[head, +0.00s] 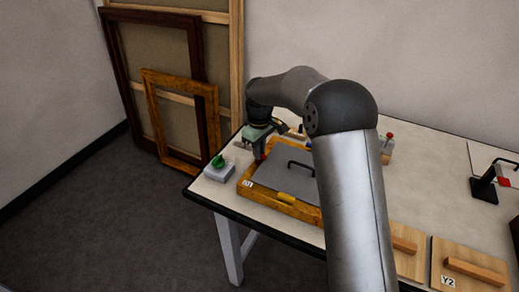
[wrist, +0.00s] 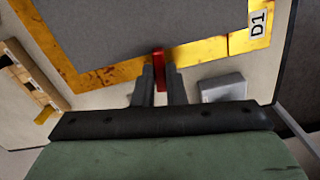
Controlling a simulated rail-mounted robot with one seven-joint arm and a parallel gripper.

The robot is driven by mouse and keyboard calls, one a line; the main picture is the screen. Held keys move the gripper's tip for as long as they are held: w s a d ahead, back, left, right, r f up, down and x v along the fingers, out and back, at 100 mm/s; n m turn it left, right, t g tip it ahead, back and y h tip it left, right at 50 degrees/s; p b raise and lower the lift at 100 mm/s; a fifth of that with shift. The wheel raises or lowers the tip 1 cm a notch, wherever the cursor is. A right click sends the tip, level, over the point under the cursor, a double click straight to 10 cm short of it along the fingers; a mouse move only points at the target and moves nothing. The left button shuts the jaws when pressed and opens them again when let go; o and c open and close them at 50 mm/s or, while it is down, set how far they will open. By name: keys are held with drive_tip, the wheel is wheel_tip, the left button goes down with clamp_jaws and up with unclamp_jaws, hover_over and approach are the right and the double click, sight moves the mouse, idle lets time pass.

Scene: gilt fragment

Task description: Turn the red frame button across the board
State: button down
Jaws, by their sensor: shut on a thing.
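A gilt frame (head: 247,196) labelled D1 lies flat on the table with a grey board (head: 285,178) inside it. My gripper (head: 261,153) is at the frame's far left side. In the wrist view, my two fingers (wrist: 159,78) are shut on the red frame button (wrist: 158,60), one on each side of it. The red button (head: 261,157) lies over the gilt rim, its far end at the board's edge. I cannot tell whether that end overlaps the board. A yellow button (head: 285,198) shows on the near rim.
A white box with a green knob (head: 218,161) stands left of the frame. A black handle (head: 300,165) rises over the board. Wooden panels (head: 470,268) lie at the right.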

drive_tip(key=shift+n, duration=1)
drive_tip(key=c, duration=1.5)
unclamp_jaws()
wheel_tip(320, 180, up, 18)
drive_tip(key=shift+f+b, duration=0.25)
drive_tip(key=shift+b, duration=0.05)
